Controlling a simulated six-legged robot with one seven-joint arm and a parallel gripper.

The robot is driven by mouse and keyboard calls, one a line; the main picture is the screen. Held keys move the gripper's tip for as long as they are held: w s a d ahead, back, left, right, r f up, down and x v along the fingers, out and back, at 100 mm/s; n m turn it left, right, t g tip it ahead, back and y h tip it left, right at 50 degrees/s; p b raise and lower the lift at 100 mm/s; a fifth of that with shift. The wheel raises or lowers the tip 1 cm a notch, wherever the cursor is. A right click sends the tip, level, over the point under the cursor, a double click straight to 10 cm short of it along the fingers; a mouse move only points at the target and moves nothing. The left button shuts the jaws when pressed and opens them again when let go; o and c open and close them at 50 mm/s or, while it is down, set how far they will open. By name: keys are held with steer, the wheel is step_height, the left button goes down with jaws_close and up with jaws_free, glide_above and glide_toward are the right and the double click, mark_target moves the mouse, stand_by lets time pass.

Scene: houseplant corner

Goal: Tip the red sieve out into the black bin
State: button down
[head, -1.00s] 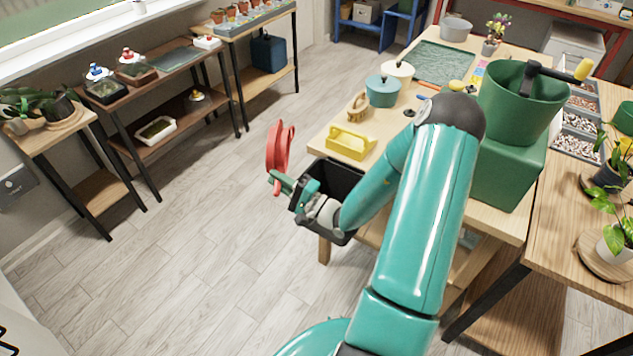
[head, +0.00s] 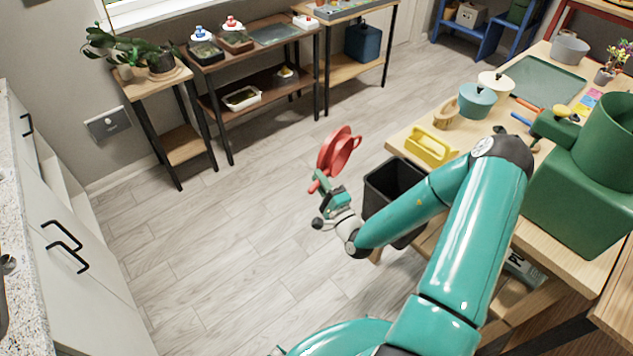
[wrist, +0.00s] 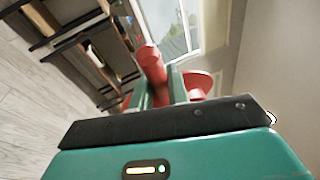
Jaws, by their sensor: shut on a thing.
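The red sieve (head: 337,150) is held up above the floor in the head view, its round bowl tilted steeply on edge. My gripper (head: 320,181) is shut on its handle. In the wrist view the red handle (wrist: 151,66) stands between the two green fingers, and part of the sieve's red bowl (wrist: 198,84) shows behind the right finger. The black bin (head: 391,183) is to the right of the gripper in the head view, beside the wooden workbench, partly covered by my arm. The sieve is left of the bin, not over it. I cannot see whether the sieve holds anything.
The workbench (head: 402,142) carries a yellow tool caddy (head: 430,146), a teal pot (head: 477,101) and a green planter (head: 606,140). A dark shelf (head: 262,82) and plant stand (head: 183,145) line the wall. A white cabinet (head: 62,235) is at left. The floor between is clear.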

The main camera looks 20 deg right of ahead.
steer(key=s+d+r+n+g+y, duration=0.2)
steer(key=s+d+r+n+y, duration=0.35)
steer(key=d, duration=0.55)
steer(key=s+d+n+g+y, duration=0.1)
steer(key=s+d+g+y, duration=0.15)
steer(key=s, duration=0.35)
steer(key=s+d+g+y, duration=0.1)
steer(key=s+d+y, duration=0.25)
steer(key=s, duration=0.25)
steer(key=w+a+f+n+g+h, duration=0.2)
steer(key=a+n+g+h, duration=0.3)
steer(key=g+h, duration=0.4)
steer(key=f+n+h, duration=0.1)
steer(key=h, duration=0.4)
steer(key=shift+f+h, duration=0.15)
steer(key=shift+h, duration=0.2)
steer(key=shift+n+g, duration=0.25)
